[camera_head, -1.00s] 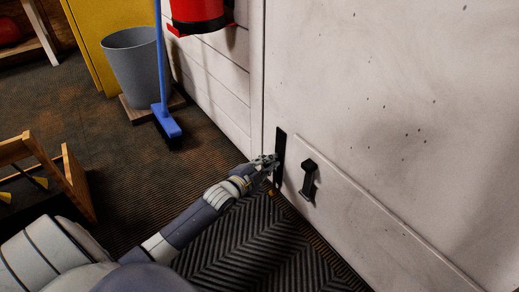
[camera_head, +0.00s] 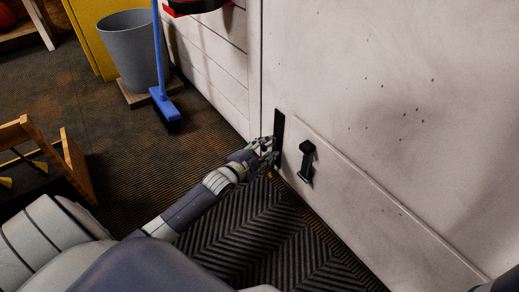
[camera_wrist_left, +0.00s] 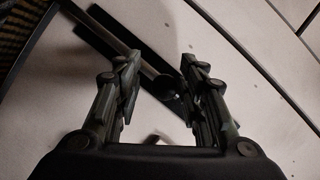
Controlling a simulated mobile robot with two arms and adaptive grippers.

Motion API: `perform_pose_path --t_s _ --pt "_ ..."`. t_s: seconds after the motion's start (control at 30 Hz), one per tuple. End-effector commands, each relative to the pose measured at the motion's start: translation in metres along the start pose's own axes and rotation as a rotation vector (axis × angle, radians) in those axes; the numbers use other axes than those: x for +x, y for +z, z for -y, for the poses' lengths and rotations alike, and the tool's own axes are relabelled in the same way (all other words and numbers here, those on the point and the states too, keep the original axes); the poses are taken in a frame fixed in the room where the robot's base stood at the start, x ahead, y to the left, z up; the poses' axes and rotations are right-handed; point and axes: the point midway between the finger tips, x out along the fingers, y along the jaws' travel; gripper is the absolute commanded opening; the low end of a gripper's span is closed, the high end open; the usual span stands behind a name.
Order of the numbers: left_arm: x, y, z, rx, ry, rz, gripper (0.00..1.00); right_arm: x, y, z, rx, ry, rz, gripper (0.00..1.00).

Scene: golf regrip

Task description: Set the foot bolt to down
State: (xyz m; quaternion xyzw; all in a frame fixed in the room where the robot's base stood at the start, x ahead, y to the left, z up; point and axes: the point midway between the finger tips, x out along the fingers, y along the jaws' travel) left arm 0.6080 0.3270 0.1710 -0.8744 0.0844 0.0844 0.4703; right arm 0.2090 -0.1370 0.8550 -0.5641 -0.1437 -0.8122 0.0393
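The foot bolt (camera_head: 279,137) shows as a dark upright plate low on the white door, partly hidden behind my left gripper. In the left wrist view its black plate (camera_wrist_left: 178,100) runs diagonally, with a grey metal rod (camera_wrist_left: 118,48) and a dark round end or knob (camera_wrist_left: 160,84). My left gripper (camera_head: 268,146) is right at the bolt. In the left wrist view its fingers (camera_wrist_left: 159,66) stand apart, with the knob between them in the picture; I cannot tell whether either finger touches it. My right gripper is not in view.
A black handle (camera_head: 306,161) stands out from the door (camera_head: 400,120) just right of the bolt. A ribbed dark mat (camera_head: 250,235) lies below. A grey bin (camera_head: 131,48), a blue broom (camera_head: 163,100) and a wooden frame (camera_head: 72,160) are at the left.

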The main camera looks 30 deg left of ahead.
Motion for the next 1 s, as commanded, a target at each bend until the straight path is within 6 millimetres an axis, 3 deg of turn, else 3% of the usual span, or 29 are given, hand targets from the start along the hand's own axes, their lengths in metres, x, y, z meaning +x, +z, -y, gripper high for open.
perform_pose_path --t_s 0.17,0.6,0.8,1.0 --pt "-0.021 0.001 -0.001 -0.001 0.002 0.001 0.37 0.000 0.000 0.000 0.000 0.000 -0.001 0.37" --pt "-0.098 0.001 -0.002 0.001 0.004 0.003 0.37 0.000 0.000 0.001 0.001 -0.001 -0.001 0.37" --pt "-0.115 0.001 -0.001 0.000 0.003 0.002 0.37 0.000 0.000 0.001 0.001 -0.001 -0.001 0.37" --pt "-0.118 0.001 -0.001 0.000 0.002 0.003 0.37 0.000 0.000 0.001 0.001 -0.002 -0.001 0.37"
